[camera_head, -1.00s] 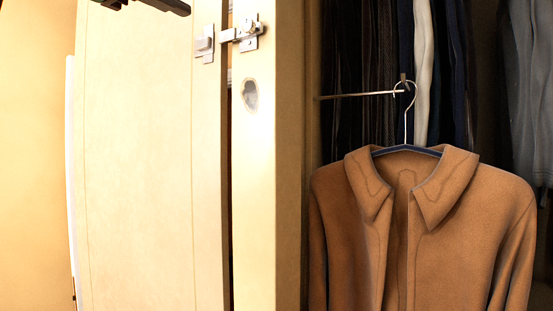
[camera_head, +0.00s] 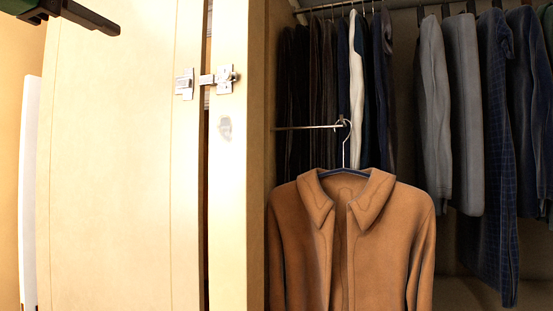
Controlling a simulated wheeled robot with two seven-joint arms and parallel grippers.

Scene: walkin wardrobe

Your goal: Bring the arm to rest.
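My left gripper (camera_head: 85,16) shows as dark parts at the top left corner, in front of the pale door panel. Nothing is seen held in it, and its finger gap is not clear from this angle. My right gripper is out of view. A brown jacket (camera_head: 385,235) hangs on a dark-shouldered hanger (camera_head: 345,172). The hanger's wire hook is at the end of a thin metal rod (camera_head: 305,127) that sticks out from the wardrobe's left side. No gripper is near the jacket.
A pale door panel (camera_head: 110,170) fills the left, with a metal latch (camera_head: 207,82) by the upright post (camera_head: 228,200). Dark clothes (camera_head: 310,100) hang behind the jacket. Grey trousers (camera_head: 466,110) and a checked garment (camera_head: 497,150) hang at right.

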